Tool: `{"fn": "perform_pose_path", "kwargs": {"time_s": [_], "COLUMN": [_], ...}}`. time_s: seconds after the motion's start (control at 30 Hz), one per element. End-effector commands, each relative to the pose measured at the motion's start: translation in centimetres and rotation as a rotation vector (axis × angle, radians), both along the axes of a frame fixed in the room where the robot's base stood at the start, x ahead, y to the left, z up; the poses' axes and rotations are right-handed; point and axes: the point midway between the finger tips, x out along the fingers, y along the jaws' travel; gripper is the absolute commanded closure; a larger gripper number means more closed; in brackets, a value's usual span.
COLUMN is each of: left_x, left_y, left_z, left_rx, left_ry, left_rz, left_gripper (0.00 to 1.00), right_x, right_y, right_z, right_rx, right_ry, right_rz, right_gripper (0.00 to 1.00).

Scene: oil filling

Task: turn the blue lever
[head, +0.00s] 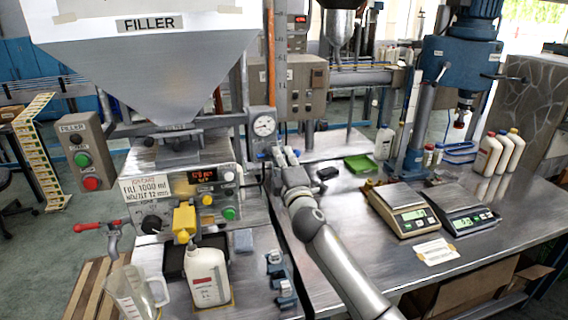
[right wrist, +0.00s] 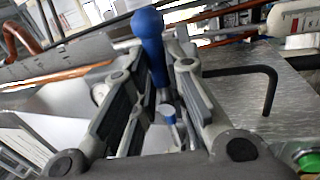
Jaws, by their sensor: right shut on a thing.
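The blue lever (right wrist: 149,42) shows in the right wrist view as a rounded blue handle on a metal stem. It stands between the fingertips of my right gripper (right wrist: 161,62), which is shut on it. A smaller blue part (right wrist: 168,115) shows lower down between the fingers. In the head view my right gripper (head: 284,156) is at the right side of the filler machine, below the dial gauge (head: 264,126). There the gripper and arm hide most of the lever. My left gripper is in neither view.
The filler panel (head: 190,192) with knobs and buttons is left of my right arm. A white bottle (head: 207,277) stands under the yellow nozzle (head: 184,222), beside a clear jug (head: 133,291). Two scales (head: 401,211) and a green tray (head: 361,163) are on the right-hand table.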

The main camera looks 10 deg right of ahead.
Motion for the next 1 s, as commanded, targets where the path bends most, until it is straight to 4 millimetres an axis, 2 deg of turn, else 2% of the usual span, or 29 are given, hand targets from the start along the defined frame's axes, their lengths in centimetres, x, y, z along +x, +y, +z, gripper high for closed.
{"fn": "perform_pose_path", "kwargs": {"time_s": [0.3,0.73,0.77,0.8,0.9,1.0], "left_x": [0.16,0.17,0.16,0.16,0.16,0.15], "left_y": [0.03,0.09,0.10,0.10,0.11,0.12], "left_z": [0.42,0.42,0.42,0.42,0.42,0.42], "left_rx": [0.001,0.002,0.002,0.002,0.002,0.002], "left_ry": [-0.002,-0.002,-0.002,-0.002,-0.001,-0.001], "left_rz": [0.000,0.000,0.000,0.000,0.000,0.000], "left_gripper": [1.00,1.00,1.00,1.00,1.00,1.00], "right_x": [0.35,0.36,0.36,0.36,0.37,0.36], "right_y": [-0.03,-0.01,-0.01,-0.01,-0.02,-0.01], "right_z": [0.60,0.65,0.65,0.64,0.57,0.49], "right_rx": [-0.076,-0.086,-0.086,-0.085,-0.084,-0.083], "right_ry": [-0.007,-0.009,-0.009,-0.009,-0.007,-0.006], "right_rz": [0.001,0.001,0.001,0.001,0.000,0.001], "right_gripper": [1.00,1.00,0.82,0.77,0.64,0.64]}}
